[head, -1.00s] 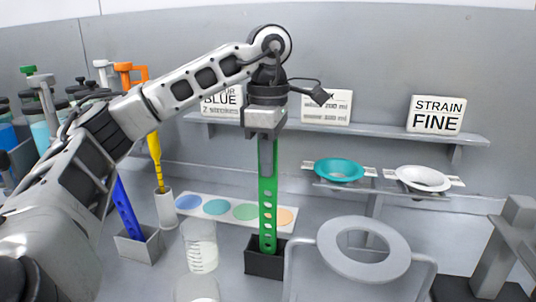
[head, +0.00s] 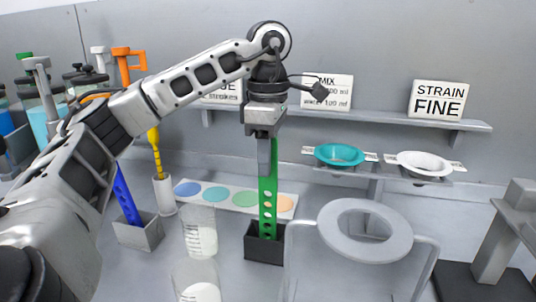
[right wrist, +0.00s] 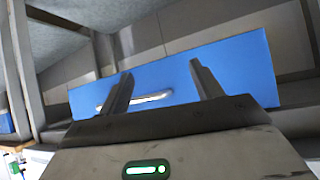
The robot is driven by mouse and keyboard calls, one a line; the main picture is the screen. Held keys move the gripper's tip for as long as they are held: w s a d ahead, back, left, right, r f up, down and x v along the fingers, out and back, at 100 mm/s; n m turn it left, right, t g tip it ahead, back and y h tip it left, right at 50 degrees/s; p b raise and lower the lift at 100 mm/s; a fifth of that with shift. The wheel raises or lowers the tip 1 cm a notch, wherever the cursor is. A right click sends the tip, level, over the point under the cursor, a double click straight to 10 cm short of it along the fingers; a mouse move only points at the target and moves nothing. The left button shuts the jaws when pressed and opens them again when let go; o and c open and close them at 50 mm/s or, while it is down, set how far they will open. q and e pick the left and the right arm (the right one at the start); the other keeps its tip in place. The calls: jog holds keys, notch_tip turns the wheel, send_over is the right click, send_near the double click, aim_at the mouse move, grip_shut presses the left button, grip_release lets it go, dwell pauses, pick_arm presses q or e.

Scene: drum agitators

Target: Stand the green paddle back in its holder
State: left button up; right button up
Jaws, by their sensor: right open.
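The green paddle (head: 267,205) is upright in the head view, a flat bar with a row of holes. Its lower end is inside the black holder (head: 265,252), whose front wall hides the tip. My left gripper (head: 264,172) points straight down at the paddle's upper part, with a grey finger against it. It looks shut on the paddle, though the far finger is hidden. My right gripper (right wrist: 160,70) is open and empty in the right wrist view, in front of a blue panel with a pale handle-like bar.
A blue paddle (head: 127,200) stands in a grey holder (head: 140,235) at left, and a yellow one (head: 155,150) in a white holder. Glass beakers (head: 199,232) stand just left of the black holder. A grey ring stand (head: 365,232) is close on its right.

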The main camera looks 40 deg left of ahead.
pick_arm(q)
notch_tip(320, 180, up, 11)
jog(key=p, duration=0.5)
jog(key=shift+r, duration=0.5)
notch_tip(320, 180, up, 4)
pick_arm(e)
jog(key=shift+s+d+r, duration=0.1)
jog(key=shift+d+r, duration=0.1)
jog(key=shift+r, duration=0.3)
jog(key=shift+s+d+r, duration=0.1)
jog(key=shift+d+r, duration=0.1)
jog(key=shift+r, duration=0.3)
